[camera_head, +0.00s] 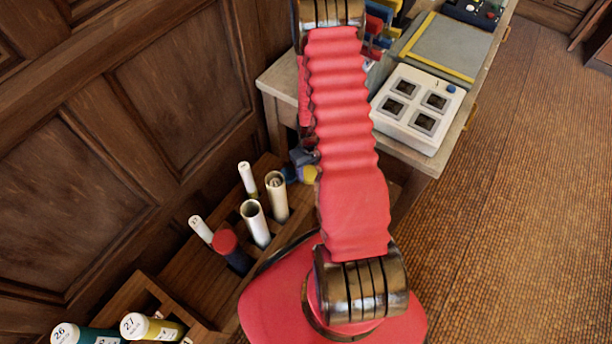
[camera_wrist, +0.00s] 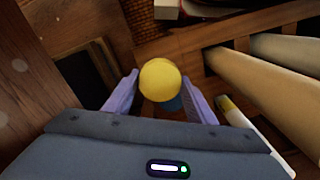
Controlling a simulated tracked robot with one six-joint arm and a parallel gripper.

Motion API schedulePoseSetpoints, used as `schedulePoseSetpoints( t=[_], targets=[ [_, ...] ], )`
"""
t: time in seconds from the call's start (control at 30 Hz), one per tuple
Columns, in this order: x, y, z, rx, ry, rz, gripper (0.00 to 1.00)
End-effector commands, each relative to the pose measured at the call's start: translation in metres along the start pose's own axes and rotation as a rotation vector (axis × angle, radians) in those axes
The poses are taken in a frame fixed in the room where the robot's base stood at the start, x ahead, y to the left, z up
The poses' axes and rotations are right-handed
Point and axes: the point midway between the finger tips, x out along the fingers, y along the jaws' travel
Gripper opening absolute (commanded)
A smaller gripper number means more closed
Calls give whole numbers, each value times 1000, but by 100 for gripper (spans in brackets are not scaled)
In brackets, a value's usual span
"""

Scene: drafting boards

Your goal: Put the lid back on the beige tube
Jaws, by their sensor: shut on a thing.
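My gripper (camera_wrist: 160,90) is shut on a round yellow piece (camera_wrist: 160,78), which looks like the lid; a blue part shows just beyond it. In the head view my gripper (camera_head: 298,172) is low beside the rack, with the yellow piece (camera_head: 309,174) at its right; the fingers are small and partly hidden there. The beige tube (camera_head: 277,198) stands in the rack left of my gripper, its top uncovered and a roll inside. It also shows in the wrist view (camera_wrist: 262,85), right of my gripper. The held piece is apart from it.
A paler open tube (camera_head: 255,225), thin white rolls (camera_head: 247,179) and a dark tube with a red cap (camera_head: 232,250) share the wooden rack (camera_head: 190,280). Numbered tubes (camera_head: 150,327) lie front left. A desk (camera_head: 288,82) with a white box (camera_head: 416,108) stands to the right.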

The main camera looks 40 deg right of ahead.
Motion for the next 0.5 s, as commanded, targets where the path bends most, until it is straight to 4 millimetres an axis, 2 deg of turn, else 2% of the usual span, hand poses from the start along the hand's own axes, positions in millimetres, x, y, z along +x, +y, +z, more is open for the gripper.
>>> schedulePoseSetpoints(
  t=[0.37, 0.5],
  targets=[
    [0, 0, 0, 0, 0, 0, 30],
    [-7, -4, -8, -5, 1, 1, 30]
  ],
)
